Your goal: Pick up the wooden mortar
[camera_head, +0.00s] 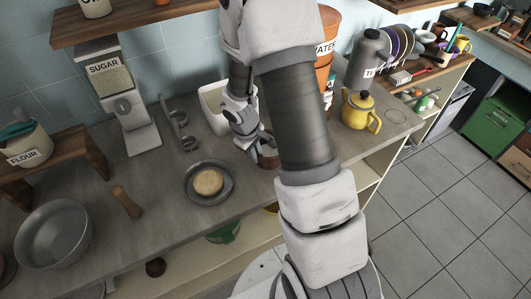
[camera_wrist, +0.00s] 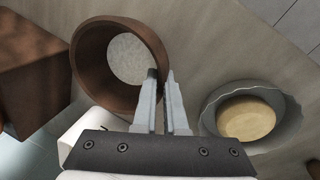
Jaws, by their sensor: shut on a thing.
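The wooden mortar (camera_wrist: 88,62) is a round brown cup with a pale inner bottom, seen from above in the wrist view. My gripper (camera_wrist: 161,76) is shut on its right wall, with one finger inside the rim and one outside. In the head view the mortar (camera_head: 267,163) shows only in part on the counter, beside my gripper (camera_head: 260,152). My arm and gripper hide the rest of it there. I cannot tell whether its base touches the counter.
A grey dish (camera_head: 190,199) with a round tan item (camera_head: 208,182) lies just left of the mortar. A white container (camera_head: 211,113) stands behind my gripper. A yellow teapot (camera_head: 358,112) is to the right. A brown block (camera_wrist: 32,70) shows in the wrist view.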

